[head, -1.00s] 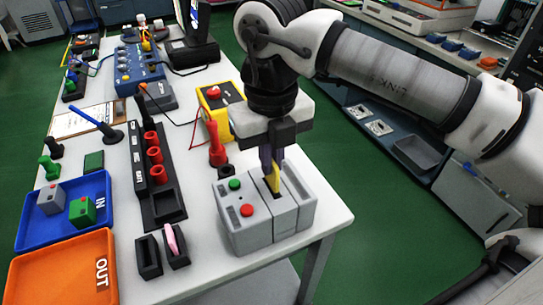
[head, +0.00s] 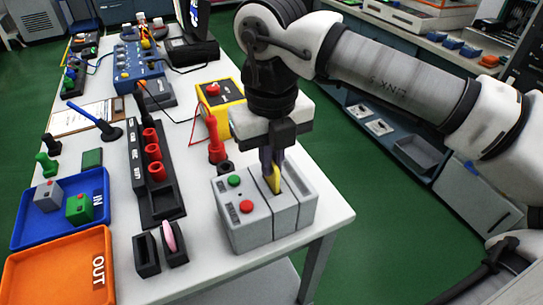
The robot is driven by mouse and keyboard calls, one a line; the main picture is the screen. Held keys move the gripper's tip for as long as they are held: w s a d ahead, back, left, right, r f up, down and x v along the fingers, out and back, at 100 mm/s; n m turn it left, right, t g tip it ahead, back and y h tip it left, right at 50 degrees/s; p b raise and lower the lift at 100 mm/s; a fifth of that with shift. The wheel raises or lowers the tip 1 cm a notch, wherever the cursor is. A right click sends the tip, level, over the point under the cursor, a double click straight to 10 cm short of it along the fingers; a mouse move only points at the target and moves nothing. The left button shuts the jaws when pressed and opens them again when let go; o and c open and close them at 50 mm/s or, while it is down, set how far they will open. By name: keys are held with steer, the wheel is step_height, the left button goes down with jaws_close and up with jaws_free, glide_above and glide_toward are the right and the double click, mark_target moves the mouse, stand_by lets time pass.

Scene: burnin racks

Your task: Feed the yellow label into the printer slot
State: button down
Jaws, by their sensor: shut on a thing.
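The grey printer (head: 249,228) stands at the right front of the white bench, with a green and a red button on its top left. A dark slot line runs across its top. My gripper (head: 273,171) points down just above the printer top and is shut on the yellow label (head: 275,184). The label stands upright at the slot, with its lower edge at or inside it. I cannot tell how deep it sits, and the fingers hide its upper part.
A blue IN tray (head: 57,233) with a grey and a green block and an orange OUT tray (head: 40,285) lie at the left. A black rack (head: 160,205) with red cups, a red bottle (head: 216,147) and a yellow box (head: 232,95) stand nearby. Bench edge (head: 336,228) is close right of the printer.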

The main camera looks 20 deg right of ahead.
steer(key=shift+f+b, duration=1.3)
steer(key=shift+f, duration=0.2)
steer(key=c, duration=1.5)
jaws_free()
steer(key=shift+r, duration=0.1)
step_height(320, 180, up, 14)
steer(key=p, duration=0.9)
steer(key=shift+f, duration=0.2)
